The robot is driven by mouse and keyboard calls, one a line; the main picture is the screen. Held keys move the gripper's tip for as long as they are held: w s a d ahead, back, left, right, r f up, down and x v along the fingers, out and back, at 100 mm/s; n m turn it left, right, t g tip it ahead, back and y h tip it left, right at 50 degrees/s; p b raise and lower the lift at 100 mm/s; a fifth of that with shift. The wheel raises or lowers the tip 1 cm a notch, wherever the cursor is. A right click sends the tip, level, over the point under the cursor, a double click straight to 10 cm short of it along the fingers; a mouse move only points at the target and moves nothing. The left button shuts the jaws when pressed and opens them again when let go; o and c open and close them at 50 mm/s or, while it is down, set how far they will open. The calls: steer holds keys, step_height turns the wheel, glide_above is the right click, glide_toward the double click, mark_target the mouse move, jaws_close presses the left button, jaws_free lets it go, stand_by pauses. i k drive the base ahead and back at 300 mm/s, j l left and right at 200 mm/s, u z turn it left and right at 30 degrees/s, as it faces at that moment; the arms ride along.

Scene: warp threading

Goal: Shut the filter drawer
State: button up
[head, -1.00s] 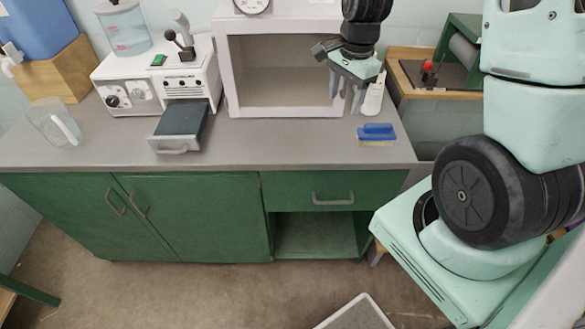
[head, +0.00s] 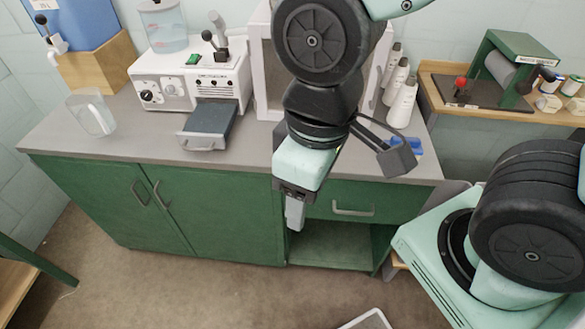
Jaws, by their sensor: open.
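The filter drawer (head: 207,129) is pulled out of the front of the white machine (head: 172,85) on the left part of the counter. It is a dark-topped tray with a light front and a handle (head: 200,147) facing the counter's front edge. My gripper (head: 296,220) points downward in front of the counter's edge, to the right of the drawer and clearly apart from it. Its fingers look pale and are seen nearly edge-on. It is open, and I see nothing held in it.
A clear pitcher (head: 92,113) stands left of the machine. The white-framed box (head: 264,75) behind my arm is partly hidden. The counter (head: 150,140) is clear around the drawer's front.

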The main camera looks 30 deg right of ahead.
mark_target(210, 126)
steer(key=i+l+u, duration=0.1)
steer(key=u, duration=0.3)
steer(key=i+l+u, duration=0.25)
steer(key=u, duration=0.15)
steer(key=i+l+u, duration=0.25)
steer(key=u, duration=0.15)
